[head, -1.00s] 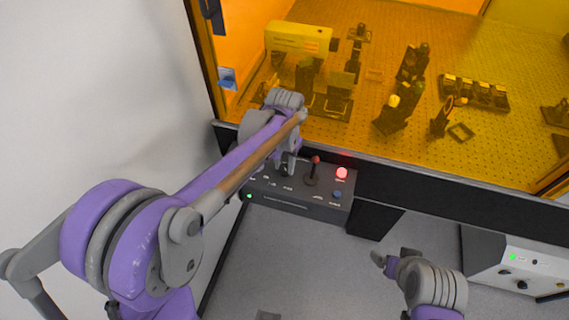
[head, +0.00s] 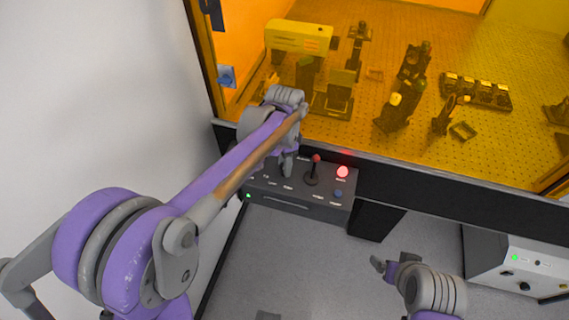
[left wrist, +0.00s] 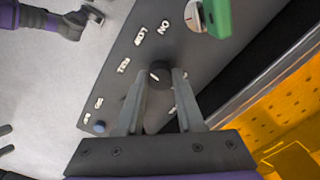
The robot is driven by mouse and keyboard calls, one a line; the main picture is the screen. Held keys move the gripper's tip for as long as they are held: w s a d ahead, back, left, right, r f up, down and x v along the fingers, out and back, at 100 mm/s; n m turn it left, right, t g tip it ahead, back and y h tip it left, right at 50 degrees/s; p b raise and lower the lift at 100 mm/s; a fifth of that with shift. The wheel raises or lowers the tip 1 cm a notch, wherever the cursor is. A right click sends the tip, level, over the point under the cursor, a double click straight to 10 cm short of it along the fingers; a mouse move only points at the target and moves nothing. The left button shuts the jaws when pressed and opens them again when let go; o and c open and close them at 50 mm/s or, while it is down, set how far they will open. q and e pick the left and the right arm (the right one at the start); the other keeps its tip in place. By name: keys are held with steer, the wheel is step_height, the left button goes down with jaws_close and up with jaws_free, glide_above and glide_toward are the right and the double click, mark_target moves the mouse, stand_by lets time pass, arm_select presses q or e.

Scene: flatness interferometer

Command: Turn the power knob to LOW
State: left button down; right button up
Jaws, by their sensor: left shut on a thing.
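The black round knob (left wrist: 160,70) on the sloped dark control panel (left wrist: 115,92) sits between the fingertips of my left gripper (left wrist: 162,80) in the left wrist view. The jaws are shut on it from both sides. A short white mark shows on the knob's near edge; the white labels around it are partly hidden by the fingers, so I cannot tell its setting. In the head view my left gripper (head: 287,166) points down on the left part of the control box (head: 300,205) and hides the knob. My right gripper (head: 391,264) hangs away from the box, its jaw opening unclear.
A red-topped lever (head: 314,168), a lit red lamp (head: 342,172) and a blue button (head: 338,194) are right of my left gripper. A green part (left wrist: 216,18) sits near the knob. An orange window (head: 430,60) stands behind; a grey unit (head: 515,268) is at right.

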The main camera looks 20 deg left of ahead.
arm_select(q)
steer(key=m, duration=0.5)
steer(key=shift+m+b, duration=0.3)
steer(key=shift+m, duration=0.1)
stand_by(0.4)
steer(key=c, duration=0.5)
jaws_free()
steer(key=shift+r, duration=0.1)
step_height(320, 180, up, 11)
steer(key=shift+f+p, duration=0.2)
steer(key=shift+p, duration=0.1)
